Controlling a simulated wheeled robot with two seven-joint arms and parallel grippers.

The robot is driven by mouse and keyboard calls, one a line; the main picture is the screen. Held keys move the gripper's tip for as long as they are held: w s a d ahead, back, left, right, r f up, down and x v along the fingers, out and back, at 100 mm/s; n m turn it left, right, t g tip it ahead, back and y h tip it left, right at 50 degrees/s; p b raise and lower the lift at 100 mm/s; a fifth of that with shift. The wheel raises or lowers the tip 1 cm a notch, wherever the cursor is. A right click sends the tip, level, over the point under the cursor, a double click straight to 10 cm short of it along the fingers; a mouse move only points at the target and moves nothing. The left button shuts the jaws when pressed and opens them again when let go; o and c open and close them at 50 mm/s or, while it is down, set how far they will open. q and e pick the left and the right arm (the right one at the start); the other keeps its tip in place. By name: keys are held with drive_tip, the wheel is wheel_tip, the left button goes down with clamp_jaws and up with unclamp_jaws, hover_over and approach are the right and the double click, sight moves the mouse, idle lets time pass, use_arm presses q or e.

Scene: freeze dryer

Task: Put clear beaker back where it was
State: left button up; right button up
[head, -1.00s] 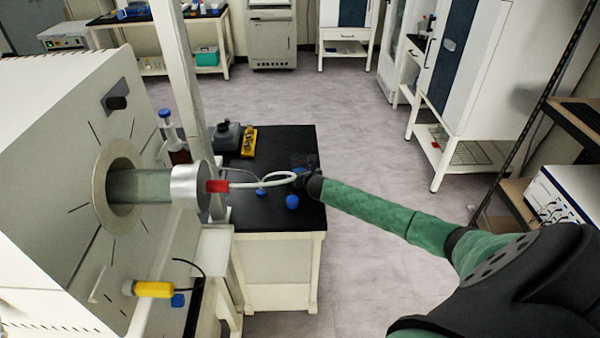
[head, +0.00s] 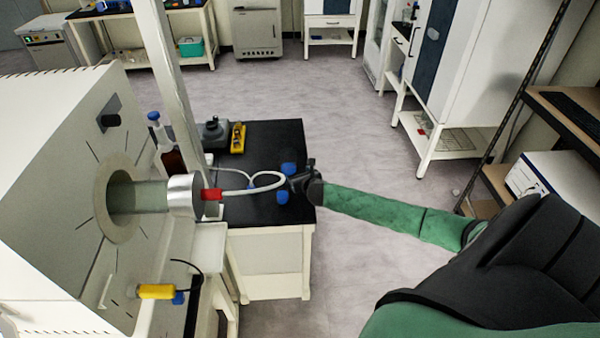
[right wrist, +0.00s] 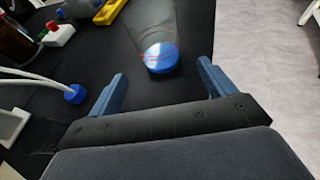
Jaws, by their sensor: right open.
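In the right wrist view a see-through body, which looks like the clear beaker (right wrist: 160,22), stands out faintly against the black bench top. A round blue piece (right wrist: 161,57) shows at its near end. My right gripper (right wrist: 160,82) is open, with one finger on each side and nothing between the tips; the blue piece is just beyond them. The clear body is hard to make out there. My left gripper is not in view.
A white hose (head: 240,190) with a red fitting runs from the metal cylinder (head: 183,195) of the large white machine (head: 50,150) to beside my right gripper. Open floor lies right of the bench.

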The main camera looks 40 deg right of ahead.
drive_tip(key=shift+p+v, duration=0.3)
drive_tip(key=shift+v, duration=0.65)
drive_tip(key=shift+s+r, duration=0.1)
drive_tip(key=shift+s, duration=0.15)
